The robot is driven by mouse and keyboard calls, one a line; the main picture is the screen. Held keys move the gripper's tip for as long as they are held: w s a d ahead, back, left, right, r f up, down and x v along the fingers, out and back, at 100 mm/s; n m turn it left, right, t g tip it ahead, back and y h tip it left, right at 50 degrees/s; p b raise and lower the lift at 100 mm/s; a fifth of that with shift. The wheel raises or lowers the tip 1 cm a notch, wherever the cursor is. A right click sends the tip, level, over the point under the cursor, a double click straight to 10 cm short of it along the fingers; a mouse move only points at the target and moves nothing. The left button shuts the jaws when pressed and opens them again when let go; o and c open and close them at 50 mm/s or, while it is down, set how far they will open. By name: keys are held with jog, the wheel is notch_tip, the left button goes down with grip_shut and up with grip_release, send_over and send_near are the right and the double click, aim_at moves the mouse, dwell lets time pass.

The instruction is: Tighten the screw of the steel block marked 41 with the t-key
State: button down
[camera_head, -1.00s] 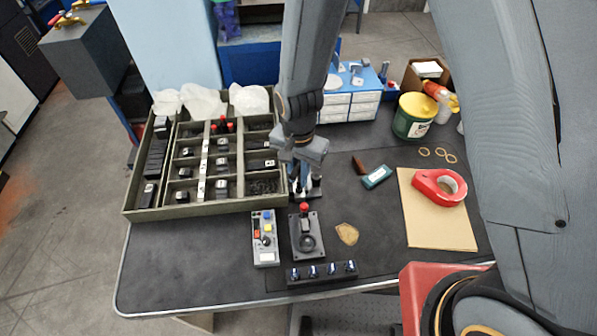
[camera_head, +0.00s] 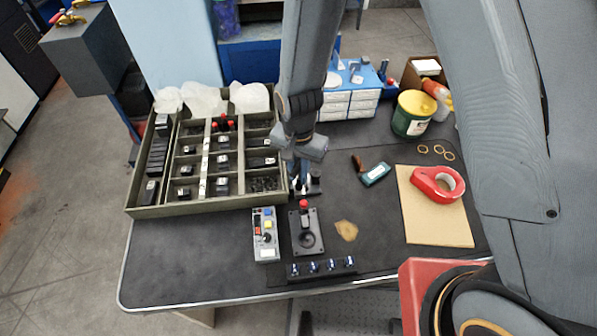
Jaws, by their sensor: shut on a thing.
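My gripper (camera_head: 302,181) points down at a small dark stand (camera_head: 315,188) just right of the large sectioned tray. It is shut on a slim thing that looks like the t-key, but the fingers and the small scale hide most of its shape. Several dark blocks with pale labels sit in the tray's compartments, such as one block (camera_head: 223,161) in the middle column. The labels are too small to read, so I cannot tell which block is marked 41. No screw can be made out.
The green-grey tray (camera_head: 200,208) fills the bench's left side. In front of my gripper are a red-knobbed fixture (camera_head: 306,240), a button box (camera_head: 265,245) and a black strip (camera_head: 320,268). Red tape (camera_head: 425,184) lies on a tan board (camera_head: 440,228) at right. The front left bench is clear.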

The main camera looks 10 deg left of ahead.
aim_at(299, 162)
jog(key=shift+r+p, duration=0.95)
jog(key=shift+r, duration=0.15)
dwell(0.7)
jog(key=shift+r+p, duration=0.85)
jog(key=shift+r, duration=1.1)
jog(key=shift+s+a, duration=0.1)
